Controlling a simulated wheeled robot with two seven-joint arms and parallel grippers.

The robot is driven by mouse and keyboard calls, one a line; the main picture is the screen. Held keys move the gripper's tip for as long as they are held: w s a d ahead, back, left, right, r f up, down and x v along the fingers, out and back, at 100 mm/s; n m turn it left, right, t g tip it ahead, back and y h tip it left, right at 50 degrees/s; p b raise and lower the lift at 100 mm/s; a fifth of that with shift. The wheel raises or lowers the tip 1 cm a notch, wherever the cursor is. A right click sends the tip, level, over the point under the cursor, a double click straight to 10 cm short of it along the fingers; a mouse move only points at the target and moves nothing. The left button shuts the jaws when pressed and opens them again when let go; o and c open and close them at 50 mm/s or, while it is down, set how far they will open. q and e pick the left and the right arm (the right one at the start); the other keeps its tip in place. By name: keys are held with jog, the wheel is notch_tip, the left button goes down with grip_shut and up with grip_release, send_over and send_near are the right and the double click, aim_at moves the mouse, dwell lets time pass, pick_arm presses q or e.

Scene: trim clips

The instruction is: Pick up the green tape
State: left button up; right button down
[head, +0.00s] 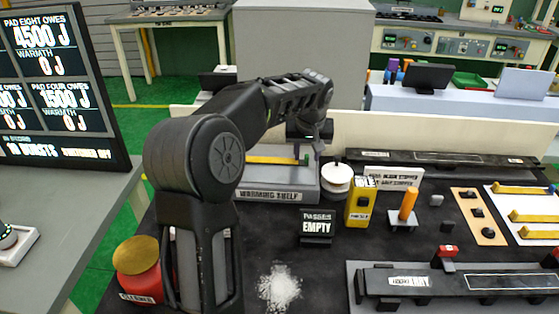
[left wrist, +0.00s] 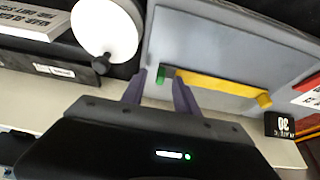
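A long yellow strip (head: 270,160) with a small green piece (head: 305,161) at its right end lies on the grey warming shelf (head: 250,181). In the left wrist view the green piece (left wrist: 161,75) shows beside the near end of the yellow strip (left wrist: 215,83). I take this green piece to be the green tape. My left gripper (head: 306,156) points down over the shelf's right end. In the wrist view its two purple fingers (left wrist: 160,78) are apart, with the green piece between their tips and gaps on both sides. My right gripper is not in view.
A white round-topped thing (head: 336,178) stands just right of the shelf, with a yellow box (head: 360,203) and an orange post (head: 408,204) beyond. A sign reading EMPTY (head: 317,224) stands in front. White powder (head: 279,287) lies on the dark mat.

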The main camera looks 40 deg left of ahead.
pick_arm(q)
jog(key=shift+c, duration=0.3)
grip_shut()
dwell(0.3)
